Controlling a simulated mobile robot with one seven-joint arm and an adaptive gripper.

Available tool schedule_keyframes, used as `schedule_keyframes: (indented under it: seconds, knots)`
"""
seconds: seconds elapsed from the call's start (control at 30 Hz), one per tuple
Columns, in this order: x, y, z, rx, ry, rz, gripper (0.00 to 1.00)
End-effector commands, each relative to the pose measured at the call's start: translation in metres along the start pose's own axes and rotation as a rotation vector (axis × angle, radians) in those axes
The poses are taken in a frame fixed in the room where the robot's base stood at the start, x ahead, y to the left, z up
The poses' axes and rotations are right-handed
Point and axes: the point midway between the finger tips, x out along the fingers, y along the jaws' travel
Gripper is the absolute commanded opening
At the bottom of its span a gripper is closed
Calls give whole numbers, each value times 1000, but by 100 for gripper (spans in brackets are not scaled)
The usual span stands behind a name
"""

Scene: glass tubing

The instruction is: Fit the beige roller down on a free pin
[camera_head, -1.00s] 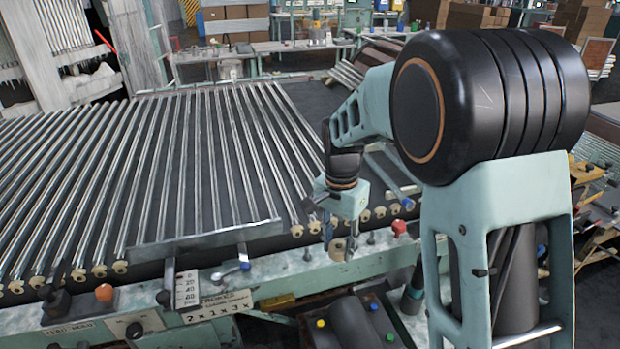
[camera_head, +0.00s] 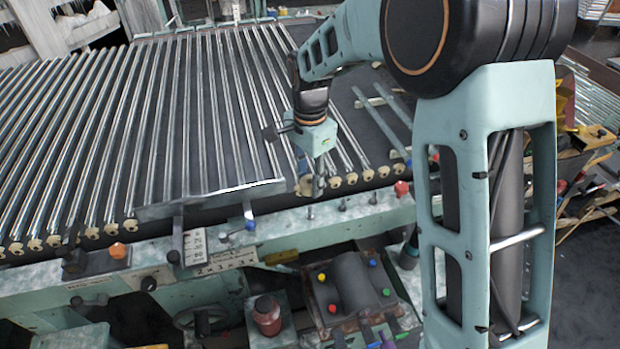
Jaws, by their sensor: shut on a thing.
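My gripper (camera_head: 311,184) hangs fingers down over the front edge of the roller bed, in the middle of the view. It is shut on the beige roller (camera_head: 303,187), which shows partly behind and to the left of the fingers. Short upright pins stand in a row along the pale green rail. A bare left pin (camera_head: 311,211) is just below the gripper. A bare middle pin (camera_head: 342,204) and a bare right pin (camera_head: 373,198) stand to its right. The roller appears clear of the pins, but its exact height is hard to tell.
Long metal rods (camera_head: 180,120) with beige end pieces fill the bed behind. A metal bar (camera_head: 211,200) lies across their front at left. Coloured buttons sit below.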

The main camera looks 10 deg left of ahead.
Motion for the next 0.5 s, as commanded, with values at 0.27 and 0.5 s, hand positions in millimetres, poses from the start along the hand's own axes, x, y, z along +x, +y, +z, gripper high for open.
schedule_keyframes:
  seconds: [0.27, 0.5]
  knots:
    - [24, 1, 0, 0, -1, 2, 9]
    - [47, 0, 0, 0, 0, 1, 9]
